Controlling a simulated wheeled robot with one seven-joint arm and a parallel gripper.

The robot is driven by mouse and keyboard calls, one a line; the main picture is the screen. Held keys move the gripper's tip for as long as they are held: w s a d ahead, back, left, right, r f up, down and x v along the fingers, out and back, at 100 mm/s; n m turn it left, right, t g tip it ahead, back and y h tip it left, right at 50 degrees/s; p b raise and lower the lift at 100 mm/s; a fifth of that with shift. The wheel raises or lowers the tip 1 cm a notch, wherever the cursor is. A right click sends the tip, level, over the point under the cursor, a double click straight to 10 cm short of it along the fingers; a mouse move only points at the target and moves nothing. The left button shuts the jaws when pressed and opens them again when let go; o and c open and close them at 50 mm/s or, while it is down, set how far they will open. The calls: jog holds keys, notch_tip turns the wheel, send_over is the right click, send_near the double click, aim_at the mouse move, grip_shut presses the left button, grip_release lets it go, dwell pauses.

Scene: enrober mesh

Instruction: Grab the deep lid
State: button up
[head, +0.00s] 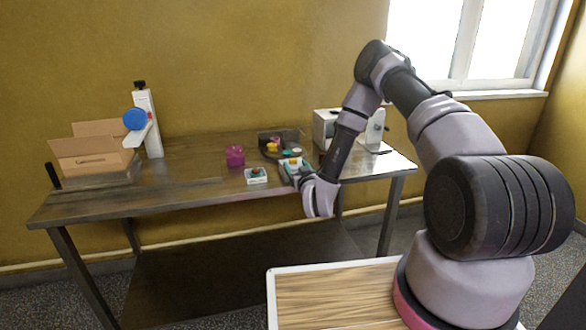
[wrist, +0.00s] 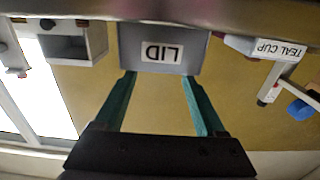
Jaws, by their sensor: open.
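A grey open-topped holder with a white LID label (wrist: 190,63) is straight ahead of my gripper in the wrist view, which is upside down. My gripper (wrist: 159,76) is open, its two teal fingers apart with the label showing between their tips. In the head view my gripper (head: 297,171) is low over the table's front edge, at the holder, and partly covers it. I cannot make out the deep lid itself; what lies in the holder is not clear.
A white holder labelled TEAL CUP (wrist: 262,47) stands beside the grey one. On the table (head: 190,188) are a pink object (head: 235,156), a dark tray (head: 292,134) with coloured pieces, a cardboard box (head: 95,160) and a white stand (head: 150,120) with a blue disc.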

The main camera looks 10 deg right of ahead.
aim_at(293, 159)
jog(key=w, duration=0.4)
jog(key=shift+w+a+r, duration=0.2)
jog(key=shift+w+a, duration=0.05)
jog(key=shift+c, duration=0.3)
grip_shut()
